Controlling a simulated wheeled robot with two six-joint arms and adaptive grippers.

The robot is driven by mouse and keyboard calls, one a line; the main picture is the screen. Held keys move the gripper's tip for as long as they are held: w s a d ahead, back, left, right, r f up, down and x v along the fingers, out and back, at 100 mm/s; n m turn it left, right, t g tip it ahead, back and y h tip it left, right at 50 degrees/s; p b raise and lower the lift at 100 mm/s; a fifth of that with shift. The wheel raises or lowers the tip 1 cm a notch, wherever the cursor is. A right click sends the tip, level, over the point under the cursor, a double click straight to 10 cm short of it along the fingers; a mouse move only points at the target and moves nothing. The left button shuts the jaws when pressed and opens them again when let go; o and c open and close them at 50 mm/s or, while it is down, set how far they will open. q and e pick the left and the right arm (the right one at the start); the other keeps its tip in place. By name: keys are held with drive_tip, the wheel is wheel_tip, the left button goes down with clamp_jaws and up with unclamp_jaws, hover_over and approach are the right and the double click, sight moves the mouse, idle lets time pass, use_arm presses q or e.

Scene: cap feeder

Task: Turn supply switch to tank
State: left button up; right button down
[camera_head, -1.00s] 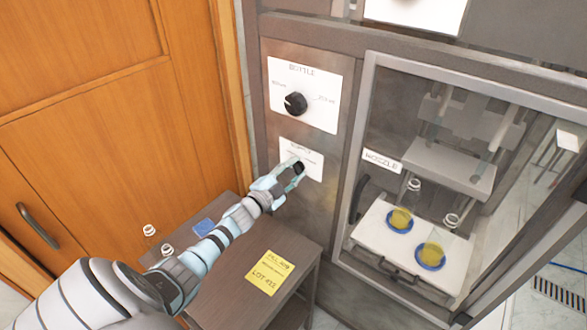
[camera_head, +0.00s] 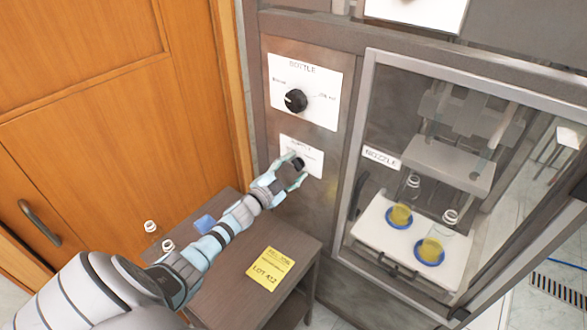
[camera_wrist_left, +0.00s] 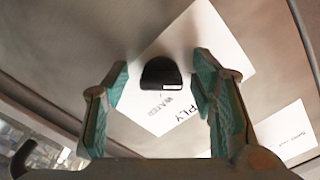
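The supply switch (camera_head: 298,163) is a small black knob on a white label plate (camera_head: 313,160) on the grey cabinet front. In the left wrist view the knob (camera_wrist_left: 161,73) shows as a dark rounded shape, with "PLY" and a smaller word, perhaps "WATER", printed on the plate (camera_wrist_left: 205,45). My left gripper (camera_head: 294,170) is in front of the knob. In the left wrist view its fingers (camera_wrist_left: 160,85) are spread wide on either side of the knob, with gaps, and hold nothing. Which way the knob points is unclear. My right gripper is not in view.
Above is the bottle knob (camera_head: 295,101) on its own plate. To the right, a glazed nozzle cabinet (camera_head: 382,158) holds bottles on blue discs. Below, a dark table (camera_head: 225,290) carries a yellow note (camera_head: 270,267), a blue item (camera_head: 204,224) and small bottles. A wooden door (camera_head: 130,120) stands left.

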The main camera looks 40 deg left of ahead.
use_arm(q)
drive_tip(key=s, duration=1.2)
drive_tip(key=shift+d, duration=0.15)
